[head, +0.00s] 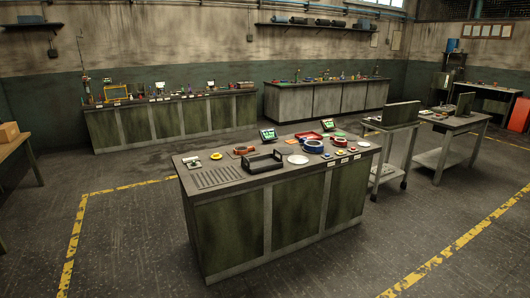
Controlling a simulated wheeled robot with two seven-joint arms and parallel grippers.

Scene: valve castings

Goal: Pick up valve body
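Several small parts lie on the near workbench (225,175). An orange part (243,150) lies at the back, left of the middle. Which of these is the valve body I cannot tell at this size. Neither of my grippers is in view.
A black open tray (264,161) and a white disc (298,159) lie on the near bench. A red tray (308,136) is behind. A wheeled cart (387,165) stands at its right. Floor before the bench is clear.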

